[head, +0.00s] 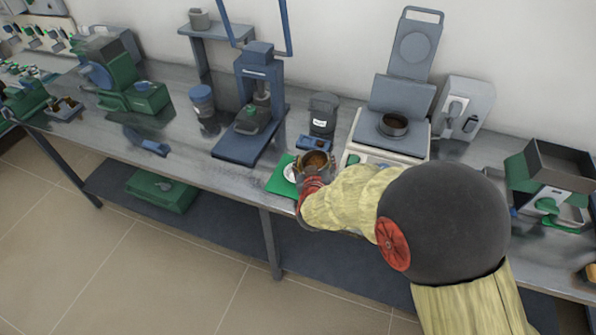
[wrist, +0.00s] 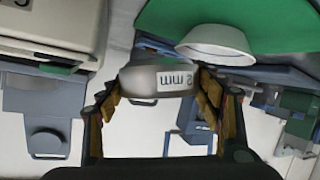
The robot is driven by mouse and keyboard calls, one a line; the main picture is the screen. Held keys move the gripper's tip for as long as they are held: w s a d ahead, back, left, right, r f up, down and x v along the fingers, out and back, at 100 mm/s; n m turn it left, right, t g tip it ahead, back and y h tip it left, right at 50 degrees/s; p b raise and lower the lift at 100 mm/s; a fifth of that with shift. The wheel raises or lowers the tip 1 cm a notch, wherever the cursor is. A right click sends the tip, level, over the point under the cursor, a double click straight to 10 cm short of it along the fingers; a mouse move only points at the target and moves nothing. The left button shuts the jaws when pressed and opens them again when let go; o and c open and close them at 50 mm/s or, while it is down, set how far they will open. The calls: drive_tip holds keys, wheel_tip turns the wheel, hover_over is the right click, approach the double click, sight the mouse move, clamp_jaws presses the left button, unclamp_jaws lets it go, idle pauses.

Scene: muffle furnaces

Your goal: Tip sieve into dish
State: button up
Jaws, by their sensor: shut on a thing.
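The sieve (head: 317,161) is a round grey ring with brown material inside, seen from above in the head view. In the wrist view its grey side (wrist: 140,82) carries a "2 mm" label, upside down in the picture. My gripper (head: 309,180) is shut on the sieve, one finger on each side, and holds it at the mat's right edge. The dish (head: 290,173) is white and sits on a green mat (head: 274,184), just left of the sieve. It also shows in the wrist view (wrist: 216,45). My gripper partly hides the mat and perhaps the dish.
A balance (head: 359,140) with a dark round pan (head: 393,124) on it stands right of the sieve. A dark labelled jar (head: 323,114) stands behind. A blue press (head: 255,100) is to the left. The bench front edge is close to the mat.

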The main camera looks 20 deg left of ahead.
drive_tip(key=shift+a+r+n+p, duration=0.1)
drive_tip(key=shift+r+n+p, duration=0.3)
drive_tip(key=shift+p, duration=0.95)
drive_tip(key=shift+a+r+n+t+h+p, duration=0.1)
drive_tip(key=shift+r+n+t+h+p, duration=0.25)
drive_tip(key=shift+p, duration=0.7)
drive_tip(key=shift+r+n+t+h+p, duration=0.15)
drive_tip(key=shift+n+h+p, duration=0.35)
drive_tip(key=shift+p, duration=0.5)
drive_tip(key=shift+a+r+n+p, duration=0.1)
drive_tip(key=shift+n+p, duration=0.35)
drive_tip(key=shift+p, duration=0.25)
drive_tip(key=shift+s+a+r+n+t+h+p, duration=0.1)
drive_tip(key=shift+r+n+t+h+p, duration=0.15)
drive_tip(key=shift+n+h+p, duration=0.35)
drive_tip(key=shift+a+r+n+t+p, duration=0.15)
drive_tip(key=shift+a+n+t+p, duration=0.1)
drive_tip(key=shift+n+p, duration=0.35)
drive_tip(key=shift+s, duration=0.1)
drive_tip(key=shift+a+r+n+t+h+p, duration=0.2)
drive_tip(key=shift+n+t+h+p, duration=0.1)
drive_tip(key=shift+n+p, duration=0.3)
